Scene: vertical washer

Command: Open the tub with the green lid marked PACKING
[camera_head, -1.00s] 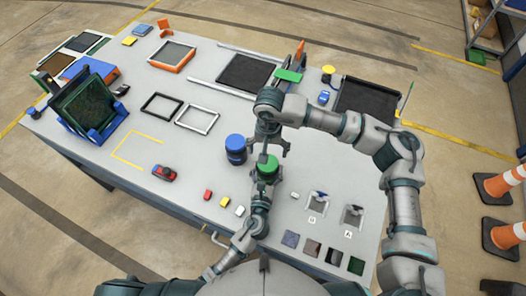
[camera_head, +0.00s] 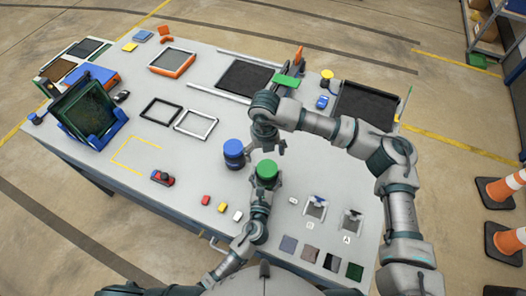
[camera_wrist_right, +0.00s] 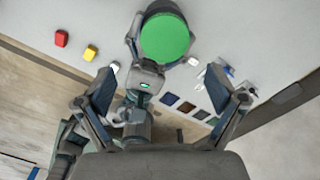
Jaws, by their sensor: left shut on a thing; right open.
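The tub with the green lid (camera_head: 267,169) stands near the front middle of the table, its lid in place. In the right wrist view the round green lid (camera_wrist_right: 165,37) is seen from above; no marking is readable on it. My left gripper (camera_head: 264,187) is shut on the tub's body, below the lid; its fingers also show on either side of the lid in the right wrist view (camera_wrist_right: 160,50). My right gripper (camera_head: 268,149) is open and empty, above and just behind the lid, apart from it. The tub's body is mostly hidden.
A blue-lidded tub (camera_head: 233,150) stands close on the left. Small red (camera_head: 206,200), yellow (camera_head: 221,207) and white (camera_head: 238,215) blocks lie left of my left gripper. Two fixtures (camera_head: 315,208) and several dark swatches (camera_head: 310,253) are at the right.

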